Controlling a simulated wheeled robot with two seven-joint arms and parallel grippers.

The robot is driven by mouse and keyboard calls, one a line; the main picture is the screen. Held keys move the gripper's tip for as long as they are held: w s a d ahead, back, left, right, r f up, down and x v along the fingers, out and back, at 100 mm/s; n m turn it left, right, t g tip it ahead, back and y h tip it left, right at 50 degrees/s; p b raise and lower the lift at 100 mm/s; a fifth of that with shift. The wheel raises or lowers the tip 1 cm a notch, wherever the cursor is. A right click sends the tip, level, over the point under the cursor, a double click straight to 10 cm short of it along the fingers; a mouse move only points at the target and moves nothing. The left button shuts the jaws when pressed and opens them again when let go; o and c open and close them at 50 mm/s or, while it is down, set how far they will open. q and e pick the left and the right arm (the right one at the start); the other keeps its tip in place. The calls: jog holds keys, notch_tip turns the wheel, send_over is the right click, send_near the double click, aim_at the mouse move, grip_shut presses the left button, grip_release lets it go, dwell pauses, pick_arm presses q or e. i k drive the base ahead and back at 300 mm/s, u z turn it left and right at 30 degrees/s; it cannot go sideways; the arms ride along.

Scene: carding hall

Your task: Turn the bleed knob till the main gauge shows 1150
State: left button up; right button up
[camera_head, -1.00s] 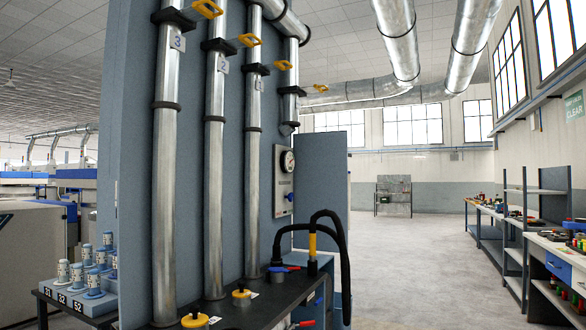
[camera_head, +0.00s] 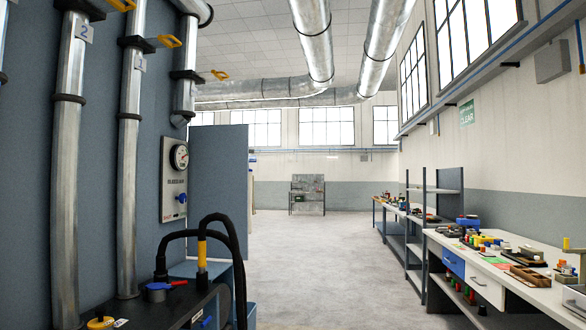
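The main gauge (camera_head: 180,156) is a round white dial on a pale panel (camera_head: 168,205) fixed to the grey-blue wall. The panel is seen at a slant, and the dial's reading is too small to make out. A blue knob (camera_head: 181,198) sits on the same panel below the gauge; it looks like the bleed knob, but its label cannot be read. Neither of my grippers is in view.
Silver vertical pipes (camera_head: 128,160) with yellow handles run down the wall at left. A dark bench (camera_head: 190,305) below holds a black hose (camera_head: 236,255) and a blue-topped fitting. The floor (camera_head: 310,260) is clear ahead. A cluttered workbench (camera_head: 470,245) stands at right.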

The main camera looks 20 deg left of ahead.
aim_at(182, 198)
jog(key=z, duration=0.2)
jog(key=i, duration=1.75)
jog(key=u, duration=1.3)
jog(key=i, duration=0.7)
jog(key=z, duration=0.75)
jog(key=i, duration=2.45)
jog(key=u, duration=2.75)
